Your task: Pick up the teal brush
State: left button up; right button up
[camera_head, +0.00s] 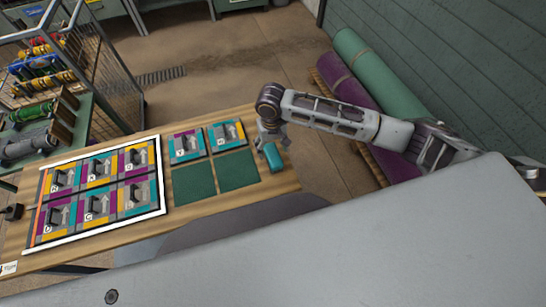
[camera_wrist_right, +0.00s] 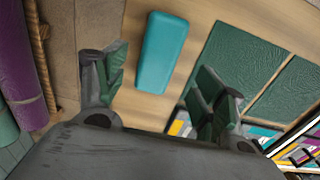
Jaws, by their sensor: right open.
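The teal brush (camera_head: 273,157) lies on the wooden table near its right end, beside a dark green mat square. In the right wrist view the teal brush (camera_wrist_right: 163,52) shows as a smooth rounded block on the wood, ahead of the fingers and between their lines. My right gripper (camera_head: 268,134) is at the table's right end, close to the brush on its far side in the head view. In the right wrist view my right gripper (camera_wrist_right: 160,95) has its two green-padded fingers wide apart with nothing between them. My left gripper is in neither view.
Two dark green squares (camera_head: 238,170) lie left of the brush. Coloured tiles with grey blocks stand beyond them and in a white-edged tray (camera_head: 165,209) at left. Rolled purple (camera_head: 346,86) and green rugs (camera_head: 380,75) lie beyond the table's right end.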

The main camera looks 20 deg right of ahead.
aim_at(273, 154)
jog(key=shift+f, duration=0.15)
jog(key=shift+s+d+f, duration=0.1)
jog(key=shift+f, duration=1.2)
jog(key=shift+s+d+f, duration=0.1)
jog(key=shift+f, duration=1.15)
jog(key=shift+c, duration=0.4)
jog(key=c, duration=1.1)
jog(key=shift+r, duration=0.1)
jog(key=shift+r, duration=4.95)
